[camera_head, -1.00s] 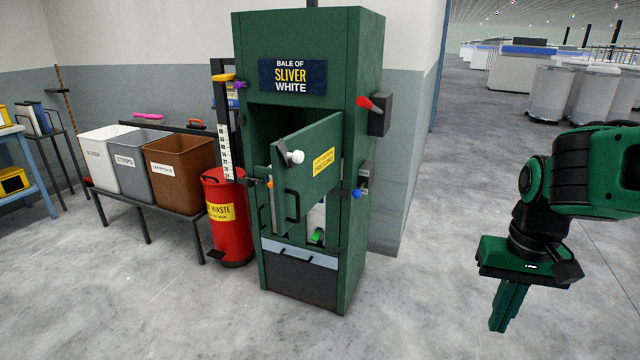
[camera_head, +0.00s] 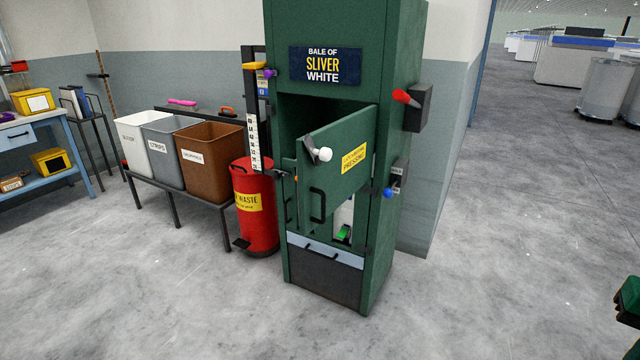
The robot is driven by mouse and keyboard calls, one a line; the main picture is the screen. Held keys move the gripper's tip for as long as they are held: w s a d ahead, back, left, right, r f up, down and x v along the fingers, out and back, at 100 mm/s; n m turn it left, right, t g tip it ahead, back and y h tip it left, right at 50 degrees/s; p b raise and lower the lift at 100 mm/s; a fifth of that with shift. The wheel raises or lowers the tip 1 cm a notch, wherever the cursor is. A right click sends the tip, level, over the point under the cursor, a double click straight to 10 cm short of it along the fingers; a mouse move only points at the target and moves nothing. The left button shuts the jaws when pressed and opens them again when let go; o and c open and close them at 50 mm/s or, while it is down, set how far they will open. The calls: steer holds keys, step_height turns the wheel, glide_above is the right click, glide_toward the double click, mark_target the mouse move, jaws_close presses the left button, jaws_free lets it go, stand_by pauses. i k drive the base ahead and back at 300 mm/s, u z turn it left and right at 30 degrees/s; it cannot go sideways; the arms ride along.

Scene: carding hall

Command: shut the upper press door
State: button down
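The green press (camera_head: 405,170) stands in the middle of the view. Its upper door (camera_head: 350,180) is open, swung out toward me from the right side of the front. It carries a yellow label (camera_head: 354,158) and a latch with a white knob (camera_head: 325,154). A dark opening (camera_head: 305,110) shows behind it. A black handle (camera_head: 317,205) is below the knob; I cannot tell whether it belongs to this door or a lower one. Only a sliver of my gripper (camera_head: 628,310) shows at the right edge, well away from the door; its fingertips are cut off.
A red waste bin (camera_head: 255,205) stands close against the press's left side. Bins on a low bench (camera_head: 195,203) and a blue table (camera_head: 75,150) are farther left. A red lever (camera_head: 403,96) and blue knob (camera_head: 389,192) are on the press's right. Floor in front and right is clear.

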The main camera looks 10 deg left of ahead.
mark_target(323, 189)
steer(key=z, duration=0.05)
steer(key=i, duration=1)
steer(key=u, duration=0.05)
